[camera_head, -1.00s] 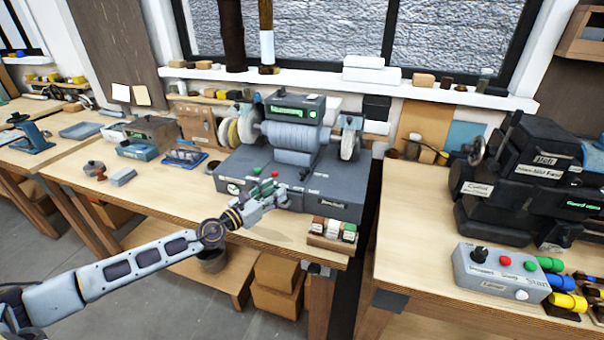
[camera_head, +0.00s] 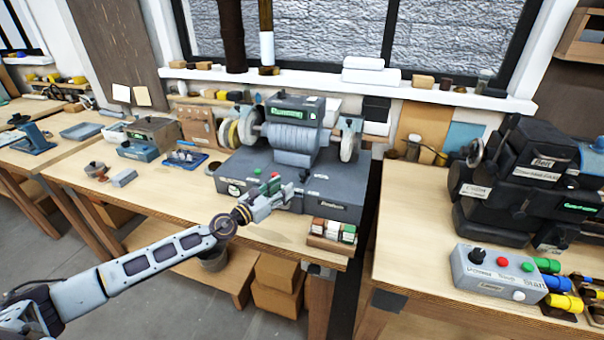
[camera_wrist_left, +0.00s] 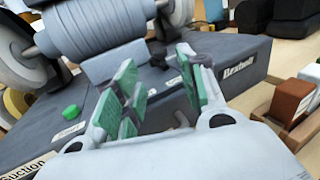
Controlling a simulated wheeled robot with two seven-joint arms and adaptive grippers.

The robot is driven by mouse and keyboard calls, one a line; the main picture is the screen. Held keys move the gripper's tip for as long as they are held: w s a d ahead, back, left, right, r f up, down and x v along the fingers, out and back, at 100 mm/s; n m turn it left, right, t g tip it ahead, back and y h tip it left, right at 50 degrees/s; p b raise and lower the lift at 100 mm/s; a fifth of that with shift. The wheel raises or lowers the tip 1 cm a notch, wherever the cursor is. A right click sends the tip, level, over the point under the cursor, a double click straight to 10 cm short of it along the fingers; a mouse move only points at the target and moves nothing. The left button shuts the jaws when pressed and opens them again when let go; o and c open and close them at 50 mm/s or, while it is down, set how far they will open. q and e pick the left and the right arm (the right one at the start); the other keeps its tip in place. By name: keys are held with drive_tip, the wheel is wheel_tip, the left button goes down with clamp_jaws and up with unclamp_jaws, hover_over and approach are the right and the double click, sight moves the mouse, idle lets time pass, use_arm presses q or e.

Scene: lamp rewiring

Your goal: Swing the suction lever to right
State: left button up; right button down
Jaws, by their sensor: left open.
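The grey bench grinder (camera_head: 318,200) stands on the middle wooden bench, with its drum and wheels on top. My left gripper (camera_head: 284,192) is over the front of its base, and its jaws are open. In the left wrist view the green-padded fingers (camera_wrist_left: 157,62) are spread, with a small dark part of the machine behind the gap. A "Suction" label (camera_wrist_left: 24,166) shows at the lower left of that view, left of the gripper. I cannot clearly make out the suction lever; the gripper may hide it. My right gripper is not in view.
A green button (camera_wrist_left: 71,111) and a red button (camera_head: 275,176) sit on the base near the gripper. A wooden tray of small blocks (camera_head: 332,236) lies at the bench's front right. A grey control box (camera_head: 495,274) and black machine (camera_head: 525,185) are on the right bench.

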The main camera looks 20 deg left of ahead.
sight(300, 175)
use_arm(q)
drive_tip(key=shift+p+x, duration=0.65)
drive_tip(key=shift+x, duration=4.45)
drive_tip(key=shift+w+d, duration=0.1)
drive_tip(key=shift+w, duration=0.05)
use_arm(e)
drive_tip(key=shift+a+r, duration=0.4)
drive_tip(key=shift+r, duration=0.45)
use_arm(q)
clamp_jaws()
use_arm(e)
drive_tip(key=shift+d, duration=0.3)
